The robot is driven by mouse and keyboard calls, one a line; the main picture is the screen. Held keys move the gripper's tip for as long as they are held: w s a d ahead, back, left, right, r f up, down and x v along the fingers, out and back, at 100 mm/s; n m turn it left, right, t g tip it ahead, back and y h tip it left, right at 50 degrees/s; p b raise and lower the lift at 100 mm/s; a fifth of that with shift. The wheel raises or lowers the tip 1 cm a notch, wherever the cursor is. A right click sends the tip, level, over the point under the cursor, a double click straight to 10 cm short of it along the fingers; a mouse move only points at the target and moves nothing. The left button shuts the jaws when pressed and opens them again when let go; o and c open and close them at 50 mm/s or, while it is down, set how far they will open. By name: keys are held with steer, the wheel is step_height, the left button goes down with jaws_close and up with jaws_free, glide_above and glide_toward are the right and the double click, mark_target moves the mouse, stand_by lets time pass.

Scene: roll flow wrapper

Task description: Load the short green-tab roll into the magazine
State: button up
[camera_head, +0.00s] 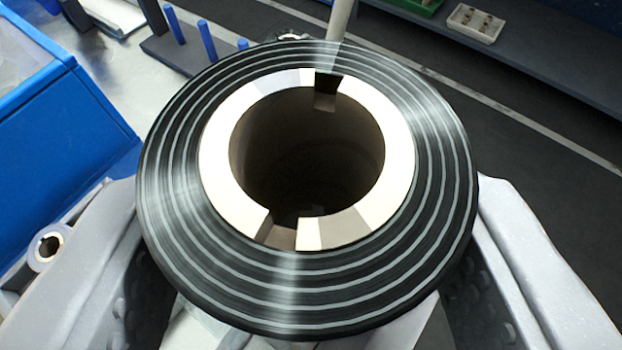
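A large black roll (300,292) with grey rings and a cream notched core (222,150) fills the middle of the view, its open bore facing me. My gripper (312,300) has one finger on each side of the roll, with dark textured pads against its left and right sides. It appears shut on the roll and holds it close to the camera. No green tab shows on the visible face, so I cannot tell if this is the short green-tab roll. The magazine cannot be made out for sure; the roll hides much of the scene behind it.
A blue bin (75,140) stands at the left, with a smaller roll (46,246) below it. A grey rack with blue pegs (207,42) is at the upper left. A pale post (340,20) rises behind the roll. A white tray (474,22) lies on a shelf at upper right.

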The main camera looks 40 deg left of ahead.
steer(key=shift+f, duration=0.5)
steer(key=o, duration=1.1)
steer(key=v, duration=1.3)
steer(key=shift+s+d+b, duration=0.25)
steer(key=shift+d+b, duration=0.1)
steer(key=shift+r, duration=0.1)
